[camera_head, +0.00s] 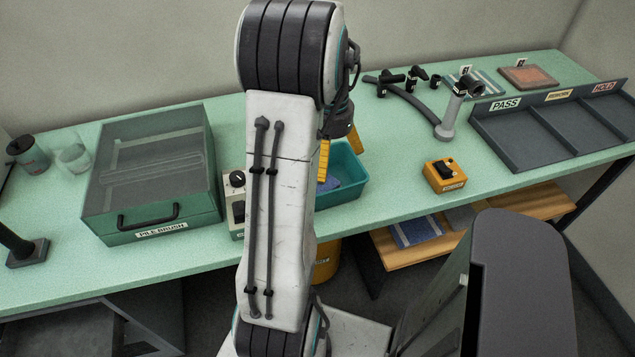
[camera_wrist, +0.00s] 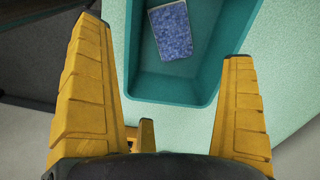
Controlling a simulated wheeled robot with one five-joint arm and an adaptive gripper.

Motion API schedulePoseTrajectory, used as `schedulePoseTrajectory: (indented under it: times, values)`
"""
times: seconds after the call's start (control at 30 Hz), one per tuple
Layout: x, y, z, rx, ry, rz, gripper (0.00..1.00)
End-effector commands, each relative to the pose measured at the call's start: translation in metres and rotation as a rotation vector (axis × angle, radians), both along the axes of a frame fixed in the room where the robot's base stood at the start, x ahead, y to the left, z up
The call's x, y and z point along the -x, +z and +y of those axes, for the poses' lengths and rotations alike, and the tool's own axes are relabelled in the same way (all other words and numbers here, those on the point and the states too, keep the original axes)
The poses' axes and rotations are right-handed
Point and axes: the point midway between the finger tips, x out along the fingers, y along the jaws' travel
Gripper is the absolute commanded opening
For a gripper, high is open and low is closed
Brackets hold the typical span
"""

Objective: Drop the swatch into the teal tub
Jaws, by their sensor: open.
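The teal tub (camera_head: 352,185) stands on the green bench behind my arm, which hides its left part. In the wrist view the tub (camera_wrist: 165,87) lies ahead of my fingers. The swatch (camera_wrist: 171,30), a blue-violet speckled rectangle with a pale edge, lies inside the tub on its floor. In the head view a blue patch of the swatch (camera_head: 330,184) shows in the tub. My gripper (camera_wrist: 165,65) has its yellow fingers wide apart with nothing between them. In the head view my gripper (camera_head: 340,152) is above the tub, partly hidden by my arm.
A lidded pile brush box (camera_head: 165,220) and a control box with a knob (camera_head: 237,205) stand left of the tub. An orange switch box (camera_head: 444,175), a grey stand (camera_head: 449,120) and a sorting tray with PASS and HOLD labels (camera_head: 545,135) are to the right.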

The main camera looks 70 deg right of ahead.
Motion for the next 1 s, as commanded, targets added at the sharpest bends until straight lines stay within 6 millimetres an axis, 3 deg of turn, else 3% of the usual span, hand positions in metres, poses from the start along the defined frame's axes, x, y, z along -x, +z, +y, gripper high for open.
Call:
schedulePoseTrajectory:
  times: [0.27, 0.7, 1.0]
  values:
    - [0.000, 0.024, -0.001, 0.006, 0.000, -0.001, 1.00]
    - [0.000, 0.095, -0.001, 0.004, 0.000, 0.000, 1.00]
    - [0.000, 0.118, 0.000, 0.002, 0.000, 0.000, 1.00]
